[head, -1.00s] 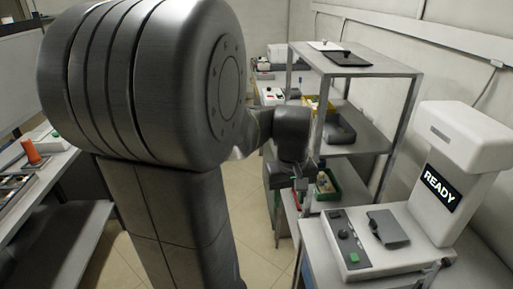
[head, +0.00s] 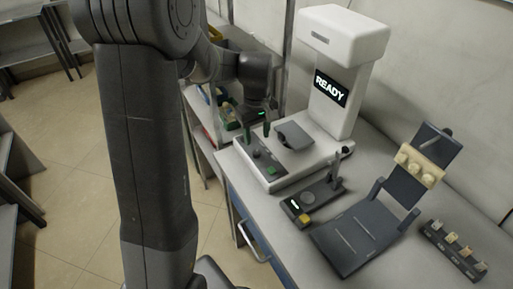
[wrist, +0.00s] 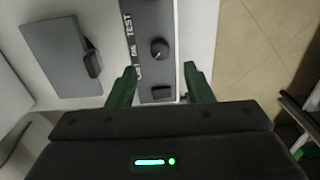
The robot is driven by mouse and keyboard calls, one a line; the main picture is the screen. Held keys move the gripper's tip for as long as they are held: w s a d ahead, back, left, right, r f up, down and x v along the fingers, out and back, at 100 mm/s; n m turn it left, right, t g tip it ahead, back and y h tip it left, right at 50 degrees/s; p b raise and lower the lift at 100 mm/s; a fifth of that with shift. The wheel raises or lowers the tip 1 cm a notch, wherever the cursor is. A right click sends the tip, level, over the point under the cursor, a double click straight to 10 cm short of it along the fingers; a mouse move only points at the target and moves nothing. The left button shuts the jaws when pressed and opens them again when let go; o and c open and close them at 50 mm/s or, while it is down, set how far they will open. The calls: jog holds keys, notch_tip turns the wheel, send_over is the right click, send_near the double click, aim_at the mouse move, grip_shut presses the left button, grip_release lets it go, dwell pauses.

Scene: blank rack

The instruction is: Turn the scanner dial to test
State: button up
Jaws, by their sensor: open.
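The white scanner (head: 333,60) stands on the bench with a READY screen (head: 331,89). Its dark control panel (head: 262,163) runs along the left of its base. The scanner dial (wrist: 159,50) is a small dark round knob with a light pointer mark; it also shows in the head view (head: 257,154). The word TEST (wrist: 127,24) is printed beside it, with other partly hidden labels below. Where the pointer is set is hard to tell. My gripper (wrist: 160,82) is open and empty, with green fingers. It is above the panel (head: 256,132), and the dial lies beyond the fingertips in the wrist view, laterally between them.
A grey flap (head: 294,135) with a handle lies on the scanner base. A small dark device with a yellow button (head: 305,218), a dark cradle (head: 362,230) and a strip of small parts (head: 455,250) stand to the right. Open floor lies left.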

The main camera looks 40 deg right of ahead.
aim_at(257, 151)
notch_tip(257, 151, down, 6)
jog(key=shift+f, duration=0.2)
jog(key=shift+c, duration=0.2)
jog(key=c, duration=1)
